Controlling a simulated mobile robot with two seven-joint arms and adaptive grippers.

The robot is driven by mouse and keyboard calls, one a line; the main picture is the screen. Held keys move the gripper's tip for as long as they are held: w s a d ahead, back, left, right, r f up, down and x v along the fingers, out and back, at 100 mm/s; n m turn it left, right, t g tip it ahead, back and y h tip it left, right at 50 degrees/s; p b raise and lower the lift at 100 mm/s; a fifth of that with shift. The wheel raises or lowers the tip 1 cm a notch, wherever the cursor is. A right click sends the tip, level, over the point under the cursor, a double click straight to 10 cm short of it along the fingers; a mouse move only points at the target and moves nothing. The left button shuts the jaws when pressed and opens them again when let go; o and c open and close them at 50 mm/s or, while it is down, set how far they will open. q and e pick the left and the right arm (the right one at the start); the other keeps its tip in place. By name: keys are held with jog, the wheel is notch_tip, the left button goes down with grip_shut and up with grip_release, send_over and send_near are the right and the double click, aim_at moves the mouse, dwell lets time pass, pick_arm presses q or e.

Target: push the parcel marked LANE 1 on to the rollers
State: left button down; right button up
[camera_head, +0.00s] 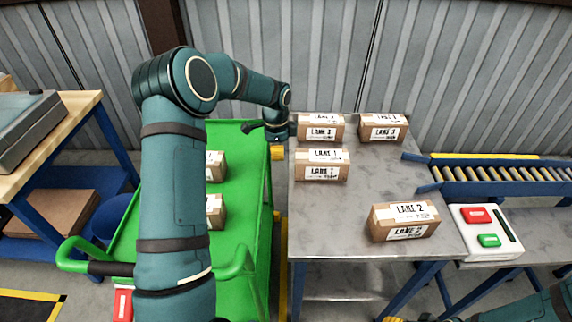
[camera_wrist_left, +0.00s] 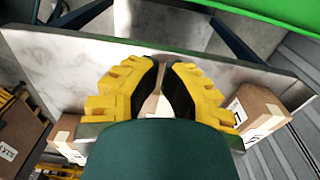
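The parcel marked LANE 1 (camera_head: 322,165) is a brown carton with white labels on the left part of the metal table (camera_head: 345,225). My left gripper (camera_head: 277,153) is just off the table's left edge, left of this parcel and apart from it. In the left wrist view its yellow fingers (camera_wrist_left: 162,68) have their tips close together, with nothing seen held. The roller conveyor (camera_head: 500,172) lies beyond the table's right side. My right gripper (camera_head: 394,319) shows only as a bit of yellow at the bottom edge; its fingers are mostly hidden.
Two cartons stand behind, a left one (camera_head: 321,131) and a LANE 3 one (camera_head: 383,130). A LANE 2 carton (camera_head: 404,222) is front right, beside a button box (camera_head: 486,230). A green cart (camera_head: 236,195) with cartons stands left. The table's middle is clear.

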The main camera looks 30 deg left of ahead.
pick_arm(q)
notch_tip(320, 180, down, 9)
jog(key=w+d+b, duration=0.2)
jog(key=shift+w, duration=0.25)
dwell(0.4)
jog(key=shift+d, duration=0.1)
